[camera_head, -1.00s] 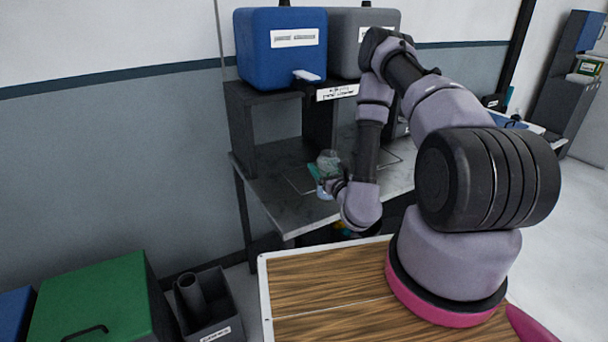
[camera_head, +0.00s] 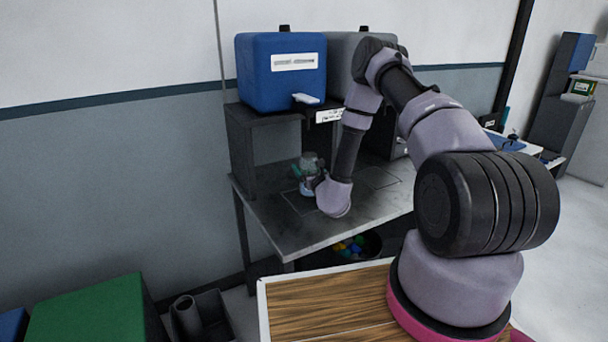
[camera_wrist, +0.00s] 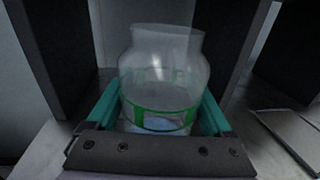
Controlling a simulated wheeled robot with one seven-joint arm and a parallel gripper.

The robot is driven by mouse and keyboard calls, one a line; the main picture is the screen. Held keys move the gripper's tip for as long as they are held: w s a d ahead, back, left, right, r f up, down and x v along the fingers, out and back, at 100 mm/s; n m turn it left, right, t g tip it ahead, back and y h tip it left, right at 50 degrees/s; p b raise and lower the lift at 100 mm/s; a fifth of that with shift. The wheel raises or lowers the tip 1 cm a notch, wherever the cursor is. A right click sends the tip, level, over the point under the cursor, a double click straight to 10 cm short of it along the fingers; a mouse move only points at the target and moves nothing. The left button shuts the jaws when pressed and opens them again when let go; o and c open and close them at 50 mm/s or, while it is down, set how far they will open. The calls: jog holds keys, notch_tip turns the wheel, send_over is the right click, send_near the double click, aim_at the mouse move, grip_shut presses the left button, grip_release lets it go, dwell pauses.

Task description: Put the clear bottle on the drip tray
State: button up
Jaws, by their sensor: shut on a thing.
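The clear bottle (camera_head: 308,172) is see-through with a wide neck and a green-edged label band; it also fills the middle of the wrist view (camera_wrist: 162,85). My gripper (camera_wrist: 160,112) is shut on it, with a teal finger on each side of its body. In the head view my gripper (camera_head: 306,178) is at the left end of the metal table, below the blue dispenser's spout. The bottle looks upright. A thin square outline on the table under the bottle looks like the drip tray (camera_head: 290,199). I cannot tell whether the bottle's base touches it.
A blue dispenser (camera_head: 281,72) and a grey dispenser (camera_head: 345,62) stand on a dark shelf (camera_head: 262,118) with upright legs close around the bottle. The metal table (camera_head: 290,236) is bare in front. A bin of colored items (camera_head: 358,246) is below.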

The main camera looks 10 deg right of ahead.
jog(key=shift+w+a+f, duration=0.1)
jog(key=shift+w+f, duration=0.6)
jog(key=shift+f, duration=0.2)
jog(key=shift+w+a+f, duration=0.1)
jog(key=shift+w+f, duration=0.55)
jog(key=shift+f, duration=0.2)
jog(key=shift+f, duration=0.1)
